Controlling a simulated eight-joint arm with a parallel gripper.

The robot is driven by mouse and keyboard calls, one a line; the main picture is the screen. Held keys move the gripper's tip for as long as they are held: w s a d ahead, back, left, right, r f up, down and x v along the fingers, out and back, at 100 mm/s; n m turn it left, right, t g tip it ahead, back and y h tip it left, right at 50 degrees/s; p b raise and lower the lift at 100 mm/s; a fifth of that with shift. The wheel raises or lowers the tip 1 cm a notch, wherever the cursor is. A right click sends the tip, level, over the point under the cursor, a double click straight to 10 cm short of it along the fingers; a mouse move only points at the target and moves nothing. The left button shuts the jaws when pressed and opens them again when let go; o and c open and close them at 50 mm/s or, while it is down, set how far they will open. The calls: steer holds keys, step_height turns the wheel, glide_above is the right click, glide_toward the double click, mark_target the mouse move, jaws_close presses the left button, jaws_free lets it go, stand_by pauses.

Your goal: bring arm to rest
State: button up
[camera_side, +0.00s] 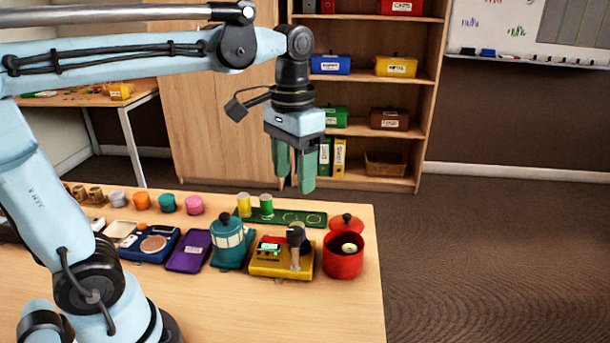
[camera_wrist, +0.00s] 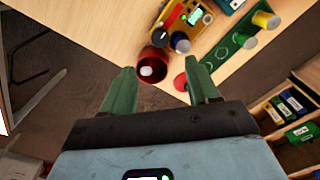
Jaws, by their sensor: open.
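My gripper (camera_side: 293,164) is raised in the air above the far side of the table, pointing down. Its two green fingers are apart with nothing between them. In the wrist view my gripper (camera_wrist: 162,82) also shows its fingers spread and empty. The wooden table (camera_side: 215,310) lies below, with a clear height between its objects and the fingertips.
A red pot (camera_side: 343,262), a yellow box (camera_side: 282,268), a teal container (camera_side: 229,243), a purple case (camera_side: 188,250) and a green tray (camera_side: 311,218) stand on the table. A shelf (camera_side: 433,95) stands behind. The table's front area is bare.

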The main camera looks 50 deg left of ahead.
steer(key=shift+s, duration=0.1)
stand_by(0.3)
step_height(320, 180, down, 8)
steer(key=s+t, duration=0.2)
steer(key=t, duration=0.4)
steer(key=shift+s+r, duration=0.25)
steer(key=shift+s, duration=0.1)
steer(key=shift+o, duration=0.5)
steer(key=shift+f+t, duration=0.25)
steer(key=shift+t, duration=0.15)
steer(key=shift+o, duration=1.1)
steer(key=shift+a, duration=0.1)
steer(key=o, duration=0.4)
steer(key=r, duration=0.1)
steer(key=w+r+m+g, duration=0.1)
steer(key=r, duration=0.1)
steer(key=w+a+r+m, duration=0.1)
steer(key=shift+w+r+g, duration=0.15)
steer(key=shift+r+g, duration=0.15)
steer(key=shift+o, duration=0.2)
steer(key=w+a+r+m+g, duration=0.2)
steer(key=r+m+g, duration=0.1)
steer(key=r+m, duration=0.15)
steer(key=w+a+r+m+g, duration=0.1)
steer(key=w+r+m+g, duration=0.15)
steer(key=r, duration=0.25)
step_height(320, 180, down, 10)
steer(key=shift+a+r, duration=0.15)
steer(key=shift+r, duration=0.1)
